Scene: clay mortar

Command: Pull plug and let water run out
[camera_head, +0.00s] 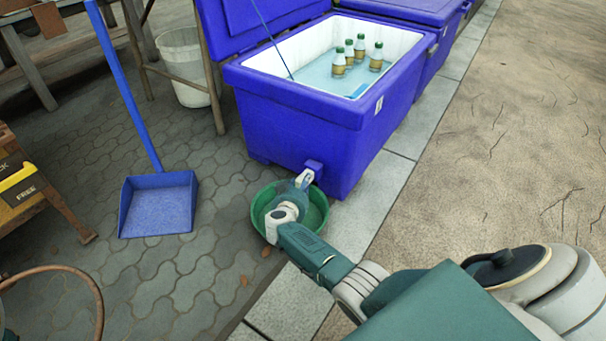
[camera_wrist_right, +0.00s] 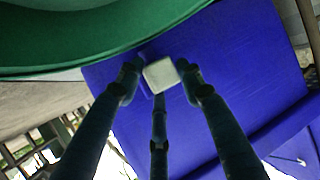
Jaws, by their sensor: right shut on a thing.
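The blue cooler (camera_head: 300,112) stands open with water (camera_head: 318,72) and several bottles inside. A blue drain block (camera_head: 315,167) sticks out low on its front wall, above a green basin (camera_head: 262,200). My right gripper (camera_head: 304,179) reaches to this block from the front. In the right wrist view my right gripper (camera_wrist_right: 160,78) is shut on a pale, square-ended plug (camera_wrist_right: 160,75), with the blue cooler wall behind it. I cannot tell whether the plug is seated in the drain. No running water shows. My left gripper is not in view.
The green basin also shows close by in the right wrist view (camera_wrist_right: 80,40). A blue dustpan (camera_head: 158,205) stands on the paving at left. A white bucket (camera_head: 186,68) and a wooden stand are behind it. A second blue cooler (camera_head: 425,75) adjoins the first.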

